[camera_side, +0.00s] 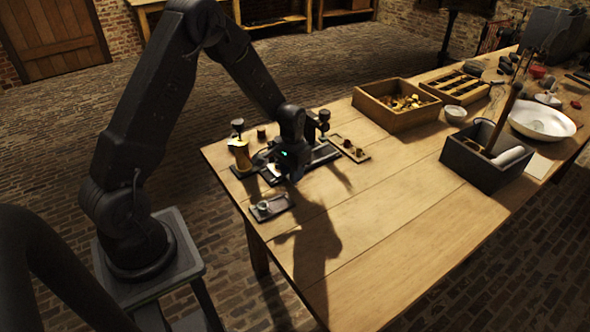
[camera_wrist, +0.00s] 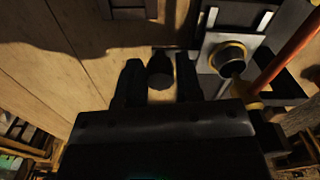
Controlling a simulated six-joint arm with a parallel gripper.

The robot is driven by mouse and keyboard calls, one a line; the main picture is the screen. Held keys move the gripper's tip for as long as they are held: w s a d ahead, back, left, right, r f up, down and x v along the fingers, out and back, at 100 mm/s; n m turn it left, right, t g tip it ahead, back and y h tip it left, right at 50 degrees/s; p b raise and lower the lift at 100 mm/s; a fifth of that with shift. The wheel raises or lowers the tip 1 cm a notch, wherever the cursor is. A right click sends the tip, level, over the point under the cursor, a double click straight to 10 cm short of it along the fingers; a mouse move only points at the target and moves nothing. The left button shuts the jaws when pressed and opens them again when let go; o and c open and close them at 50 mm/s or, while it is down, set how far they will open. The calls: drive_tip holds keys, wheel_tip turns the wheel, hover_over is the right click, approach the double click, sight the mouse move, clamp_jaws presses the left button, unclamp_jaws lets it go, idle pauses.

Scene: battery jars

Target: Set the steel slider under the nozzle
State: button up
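My gripper (camera_side: 291,172) points down over the dark fixture at the near left part of the bench. In the wrist view its two fingers (camera_wrist: 160,88) are apart, with a dark knob-like piece (camera_wrist: 160,70) between them; a narrow gap shows on both sides. I cannot tell whether this piece belongs to the steel slider. A bright metal plate (camera_wrist: 210,45) lies right of the fingers, with a dark, brass-rimmed round part (camera_wrist: 229,58) above it, possibly the nozzle. In the side view a brass-coloured post with a dark knob (camera_side: 240,150) stands left of my gripper. My gripper hides much of the fixture.
A small tray with a round piece (camera_side: 270,207) lies in front of the fixture. A small wooden tray (camera_side: 350,149) with little pegs lies to its right. Wooden boxes (camera_side: 397,105), a dark box (camera_side: 487,160) and a white bowl (camera_side: 542,121) stand farther right. The front middle is bare.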

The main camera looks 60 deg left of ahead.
drive_tip(key=o, duration=0.4)
drive_tip(key=shift+w, duration=0.1)
wheel_tip(320, 180, up, 14)
drive_tip(key=shift+f, duration=0.1)
idle(0.5)
drive_tip(key=s+d+r+m+t, duration=0.1)
drive_tip(key=s+d+r+t, duration=0.2)
drive_tip(key=s+d+r, duration=0.6)
drive_tip(key=s+d+r+t, duration=0.1)
drive_tip(key=s+d, duration=0.1)
drive_tip(key=s, duration=0.2)
drive_tip(key=s+d+r+t, duration=0.1)
drive_tip(key=s+d+r, duration=0.1)
drive_tip(key=s, duration=0.1)
drive_tip(key=s+d+r+m, duration=0.1)
drive_tip(key=s+d, duration=0.1)
drive_tip(key=s, duration=0.2)
drive_tip(key=shift+s+r+t, duration=0.15)
drive_tip(key=shift+s+t, duration=0.2)
drive_tip(key=shift+t, duration=0.05)
